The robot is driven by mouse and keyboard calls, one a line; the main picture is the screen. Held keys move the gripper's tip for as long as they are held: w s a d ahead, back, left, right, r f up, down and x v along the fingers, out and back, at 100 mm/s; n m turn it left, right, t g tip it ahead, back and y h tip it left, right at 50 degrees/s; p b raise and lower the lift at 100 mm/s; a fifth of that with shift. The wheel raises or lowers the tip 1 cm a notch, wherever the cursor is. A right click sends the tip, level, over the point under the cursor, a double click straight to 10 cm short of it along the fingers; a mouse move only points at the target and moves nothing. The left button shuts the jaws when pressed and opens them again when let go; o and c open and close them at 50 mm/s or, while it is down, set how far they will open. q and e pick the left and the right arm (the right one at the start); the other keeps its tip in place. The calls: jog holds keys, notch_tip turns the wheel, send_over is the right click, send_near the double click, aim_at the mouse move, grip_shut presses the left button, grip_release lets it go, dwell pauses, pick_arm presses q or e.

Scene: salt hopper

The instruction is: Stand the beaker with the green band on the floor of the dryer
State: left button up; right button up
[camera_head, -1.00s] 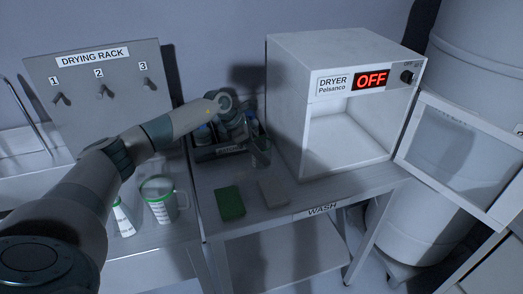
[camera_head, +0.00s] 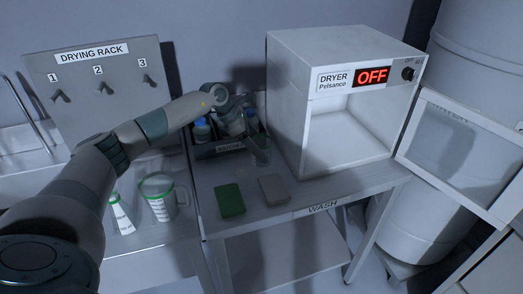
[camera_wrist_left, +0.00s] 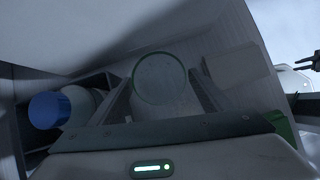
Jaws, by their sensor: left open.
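A clear beaker (camera_head: 260,152) stands on the wash table in front of the dark caddy, left of the dryer, and looks slightly tilted. In the left wrist view its round, faintly greenish rim (camera_wrist_left: 160,78) lies between the fingers of my left gripper (camera_wrist_left: 160,95). These fingers are open, one on each side of it; I cannot tell whether they touch it. In the head view my left gripper (camera_head: 243,128) is partly hidden by its wrist. The dryer (camera_head: 345,140) has its door (camera_head: 455,150) open, its floor bare, and its display reads OFF.
The caddy (camera_head: 215,150) holds blue-capped bottles. A green sponge (camera_head: 229,201) and a pale one (camera_head: 273,189) lie in front. A green-rimmed jug (camera_head: 160,203) and a flask (camera_head: 121,216) stand left.

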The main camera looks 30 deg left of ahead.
pick_arm(q)
jog(key=b+v, duration=0.3)
jog(key=v, duration=0.7)
jog(key=shift+r+b, duration=0.2)
jog(key=shift+b, duration=0.1)
pick_arm(e)
jog(key=shift+t, duration=0.5)
jog(key=shift+w+a+f, duration=0.25)
jog(key=shift+w+f, duration=0.25)
jog(key=shift+w, duration=0.1)
jog(key=shift+w+a+f, duration=0.2)
jog(key=shift+w+f, duration=0.35)
jog(key=shift+w, duration=0.1)
jog(key=shift+w+a+f, duration=0.25)
jog(key=shift+w+f, duration=0.25)
jog(key=shift+w, duration=0.1)
